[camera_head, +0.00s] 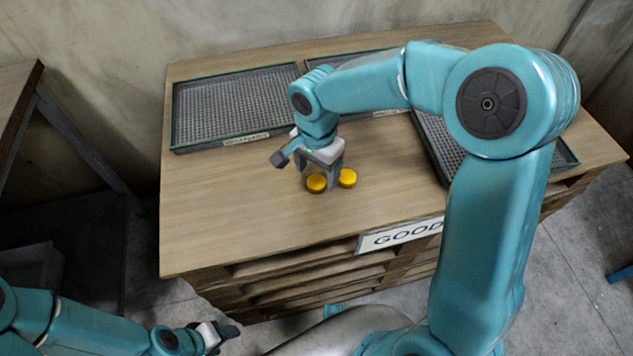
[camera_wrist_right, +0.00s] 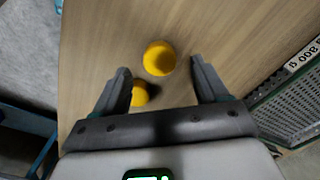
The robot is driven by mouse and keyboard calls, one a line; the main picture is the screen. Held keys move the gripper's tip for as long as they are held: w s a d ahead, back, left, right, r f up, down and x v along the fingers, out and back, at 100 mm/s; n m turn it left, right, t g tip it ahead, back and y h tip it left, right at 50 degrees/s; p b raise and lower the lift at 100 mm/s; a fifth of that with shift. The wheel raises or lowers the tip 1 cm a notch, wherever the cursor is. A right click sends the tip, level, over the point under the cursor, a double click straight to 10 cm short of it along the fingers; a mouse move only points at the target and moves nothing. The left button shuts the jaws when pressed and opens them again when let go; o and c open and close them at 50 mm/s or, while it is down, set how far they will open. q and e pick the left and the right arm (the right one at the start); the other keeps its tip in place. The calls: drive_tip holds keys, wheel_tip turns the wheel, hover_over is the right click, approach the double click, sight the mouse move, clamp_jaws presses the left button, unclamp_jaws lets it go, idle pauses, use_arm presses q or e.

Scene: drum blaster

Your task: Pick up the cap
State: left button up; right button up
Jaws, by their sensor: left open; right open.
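Two yellow round caps lie on the wooden table top (camera_head: 220,215). In the head view one cap (camera_head: 316,183) is on the left and the other cap (camera_head: 347,178) is just to its right. My right gripper (camera_head: 320,177) is open and points down at the caps. In the right wrist view one cap (camera_wrist_right: 159,58) shows ahead, between the lines of the open fingers (camera_wrist_right: 163,78). The other cap (camera_wrist_right: 139,94) lies close by the left finger and is partly hidden by it. My left gripper (camera_head: 222,335) is open and empty, low and off the table's front.
Green-edged mesh trays stand along the back, one at the left (camera_head: 235,105) and one behind my right arm (camera_head: 340,58). Another tray (camera_head: 437,150) is at the right. A "GOOD" sign (camera_head: 400,235) is on the front edge. The table's front left is clear.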

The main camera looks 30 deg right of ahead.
sight(316, 183)
wheel_tip(316, 183, down, 3)
drive_tip(key=shift+r, duration=0.15)
drive_tip(key=c, duration=1.1)
drive_tip(key=shift+r, duration=0.1)
drive_tip(key=shift+c, duration=0.2)
